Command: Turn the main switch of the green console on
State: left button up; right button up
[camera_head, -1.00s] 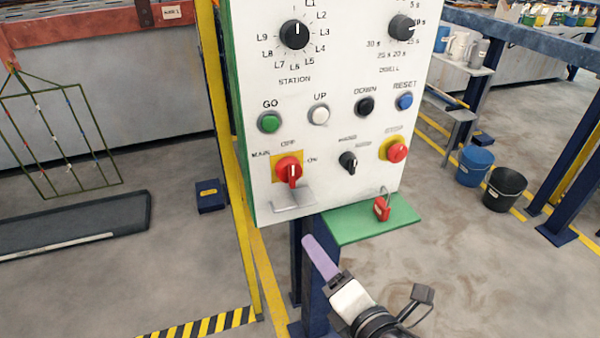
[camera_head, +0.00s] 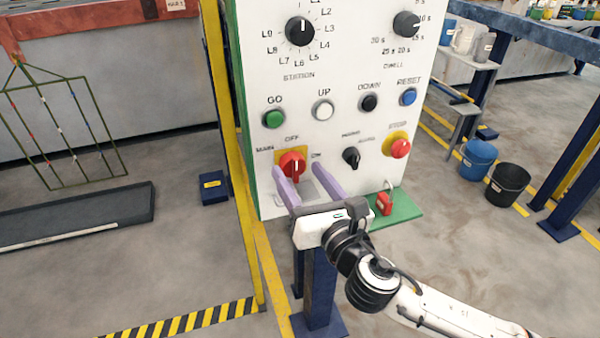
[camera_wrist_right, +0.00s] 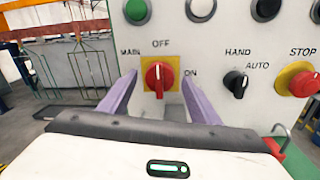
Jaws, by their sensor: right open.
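The main switch (camera_head: 292,164) is a red rotary knob on a yellow square plate, low on the white face of the green-sided console (camera_head: 345,60). Its white pointer stands near upright, toward OFF, and ON is marked to its right. It also shows in the right wrist view (camera_wrist_right: 158,77), with the pointer up. My right gripper (camera_head: 302,177) is open, with its lilac fingers spread just below and in front of the knob. In the wrist view the fingers lie to either side of the knob, and it is not gripped. My left gripper is out of view.
Right of the switch are a black HAND/AUTO selector (camera_head: 351,157) and a red STOP button (camera_head: 400,148). A red padlock (camera_head: 384,203) sits on the green shelf (camera_head: 408,210) below. Push buttons, including the green GO button (camera_head: 273,119), run above. A yellow post (camera_head: 226,130) stands left.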

jog(key=shift+w+a, duration=0.15)
jog(key=shift+w, duration=0.2)
jog(key=c, duration=1.1)
jog(key=shift+o, duration=0.2)
